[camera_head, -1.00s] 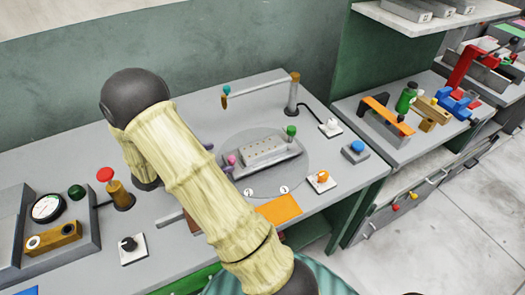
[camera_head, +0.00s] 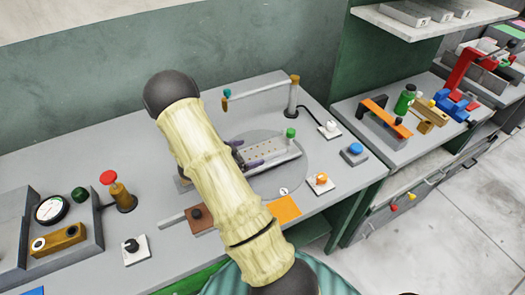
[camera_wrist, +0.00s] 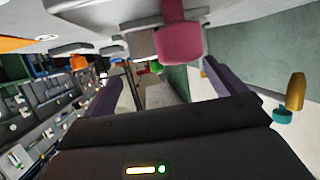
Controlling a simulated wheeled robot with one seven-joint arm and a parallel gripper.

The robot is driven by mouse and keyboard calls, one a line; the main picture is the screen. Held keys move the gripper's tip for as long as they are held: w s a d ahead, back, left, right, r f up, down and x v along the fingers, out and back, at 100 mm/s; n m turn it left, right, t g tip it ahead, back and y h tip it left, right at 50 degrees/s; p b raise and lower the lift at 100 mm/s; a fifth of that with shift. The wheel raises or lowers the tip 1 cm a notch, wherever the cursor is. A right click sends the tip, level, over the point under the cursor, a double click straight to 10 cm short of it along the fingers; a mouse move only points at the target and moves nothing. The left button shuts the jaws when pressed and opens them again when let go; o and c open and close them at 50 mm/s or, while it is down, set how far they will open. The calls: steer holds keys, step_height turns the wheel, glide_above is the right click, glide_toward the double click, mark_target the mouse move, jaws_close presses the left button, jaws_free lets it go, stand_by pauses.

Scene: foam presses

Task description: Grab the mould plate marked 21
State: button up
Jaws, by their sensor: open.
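A grey plate with a row of small holes (camera_head: 278,154) lies on the round grey disc (camera_head: 299,172) of the bench. No number is legible on it, so I cannot tell whether it is the one marked 21. My gripper (camera_head: 248,155) is over its left end, partly hidden by my arm. In the wrist view my gripper (camera_wrist: 163,78) has its two purple fingers apart, with a pale grey block (camera_wrist: 157,94) showing between them. I cannot tell whether they touch it. A pink knob (camera_wrist: 180,43) is close to the camera; a green knob (camera_wrist: 157,67) is beyond.
A swing arm on a post (camera_head: 292,98) stands behind the disc. Orange (camera_head: 320,180) and blue (camera_head: 355,149) buttons are at the right. Grey plates with unreadable labels lie on the upper shelf (camera_head: 385,24). A gauge box (camera_head: 90,225) and red-knobbed lever (camera_head: 109,178) are at the left.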

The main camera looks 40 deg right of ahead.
mark_target(262, 150)
stand_by(0.3)
steer(key=p+x, duration=0.1)
steer(key=x, duration=0.4)
steer(key=shift+f+p, duration=0.2)
steer(key=shift+p, duration=0.2)
steer(key=c, duration=1.5)
